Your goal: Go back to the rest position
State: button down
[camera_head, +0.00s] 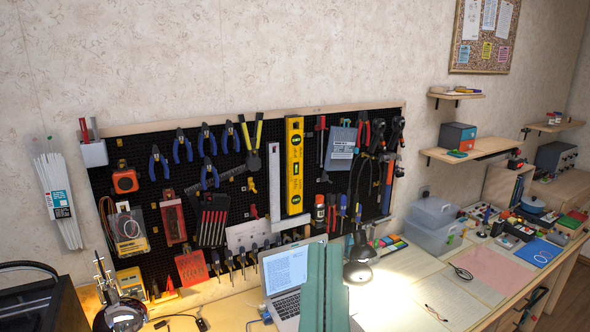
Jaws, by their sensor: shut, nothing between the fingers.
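I cannot make out my gripper anywhere in the head view, so its place and its fingers are not shown. The view looks onto a black pegboard (262,183) full of hung tools, above a long wooden workbench (233,308).
A laptop (289,268) stands open at the front middle, beside a lit desk lamp (359,271). Clear boxes (433,232) are stacked to its right. A second lamp (124,315) stands at lower left. A wooden shelf (491,147) juts from the wall. Small items crowd the bench's right end.

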notch_tip(320, 180, up, 20)
jog(key=p, duration=1.9)
jog(key=shift+a+r, duration=0.15)
jog(key=shift+a, duration=0.1)
jog(key=shift+w, duration=0.1)
